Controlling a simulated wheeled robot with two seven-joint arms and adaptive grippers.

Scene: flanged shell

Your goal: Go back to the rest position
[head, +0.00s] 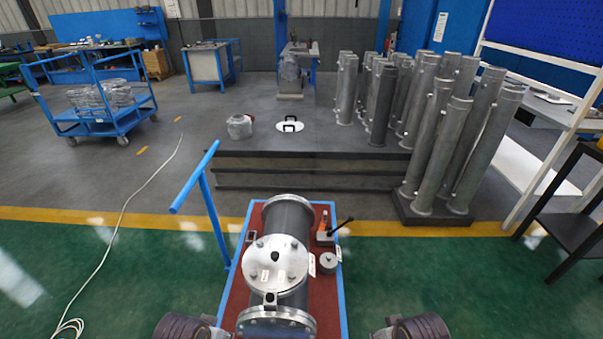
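A dark grey flanged shell (292,219) lies on a blue-framed cart with a red top (229,292), straight ahead of me. A round silver cover plate (276,262) with bolts sits on the shell's upper side. Metal flanges ring its near and far ends. Parts of my two arms show at the bottom edge, one on each side of the cart and apart from the shell. Neither gripper's fingers can be seen; they are below the picture.
A tool with a black handle (340,227) and a small grey round part (328,262) lie on the cart's right side. Beyond stands a low dark platform (330,170) with upright grey cylinders (452,140). A white cable (118,222) crosses the floor at left.

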